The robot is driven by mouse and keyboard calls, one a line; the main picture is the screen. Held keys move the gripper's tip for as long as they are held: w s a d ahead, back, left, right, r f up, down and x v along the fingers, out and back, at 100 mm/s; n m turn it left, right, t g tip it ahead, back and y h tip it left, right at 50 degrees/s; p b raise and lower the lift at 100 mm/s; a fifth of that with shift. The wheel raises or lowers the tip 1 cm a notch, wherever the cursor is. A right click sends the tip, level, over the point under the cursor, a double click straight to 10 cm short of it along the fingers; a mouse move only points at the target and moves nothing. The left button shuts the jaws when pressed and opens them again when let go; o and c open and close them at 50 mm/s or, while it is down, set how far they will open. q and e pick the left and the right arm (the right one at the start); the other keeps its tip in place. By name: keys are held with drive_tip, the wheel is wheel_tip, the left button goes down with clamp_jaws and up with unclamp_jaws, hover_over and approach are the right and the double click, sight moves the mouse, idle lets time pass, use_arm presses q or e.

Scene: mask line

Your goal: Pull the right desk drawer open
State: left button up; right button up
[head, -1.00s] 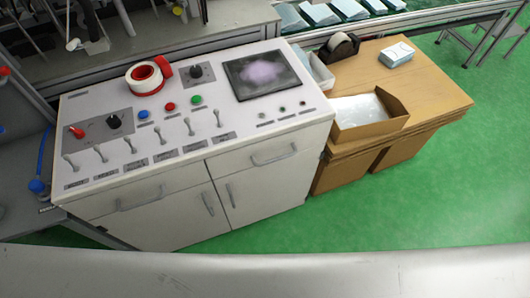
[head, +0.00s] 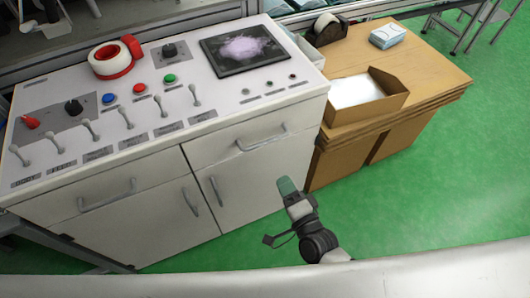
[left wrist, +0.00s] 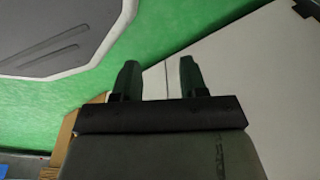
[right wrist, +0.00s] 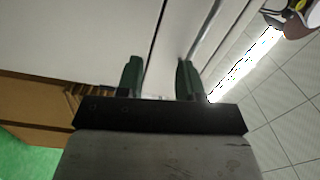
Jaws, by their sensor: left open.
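The right desk drawer (head: 212,150) is in the white control desk's upper right front in the head view. It looks shut, and its grey bar handle (head: 262,140) runs along the front. My right gripper (head: 286,186) shows below this handle in the head view, apart from it in the picture. In the right wrist view my right gripper (right wrist: 160,78) is open, with a pale front, a dark seam and a grey bar near its fingers. My left gripper (left wrist: 160,80) is open and empty in its wrist view, before a pale panel; it is outside the head view.
The desk top (head: 215,92) carries switches, buttons, a screen (head: 245,48) and a red-white tape roll (head: 113,57). A second drawer (head: 125,190) is at left, with cupboard doors below. A wooden table (head: 430,75) with an open box (head: 385,108) stands right. Green floor (head: 420,200) is clear.

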sight(265, 141)
drive_tip(key=w+a+r, duration=0.1)
drive_tip(key=w+r, duration=0.1)
drive_tip(key=w, duration=0.1)
drive_tip(key=w+a+r+m+t, duration=0.1)
drive_tip(key=w+a+r, duration=0.1)
drive_tip(key=w, duration=0.1)
drive_tip(key=w+a+r+m, duration=0.1)
drive_tip(key=w+r, duration=0.1)
drive_tip(key=w, duration=0.2)
drive_tip(key=shift+a+r+t+y+b, duration=0.3)
drive_tip(key=shift+r, duration=0.1)
clamp_jaws()
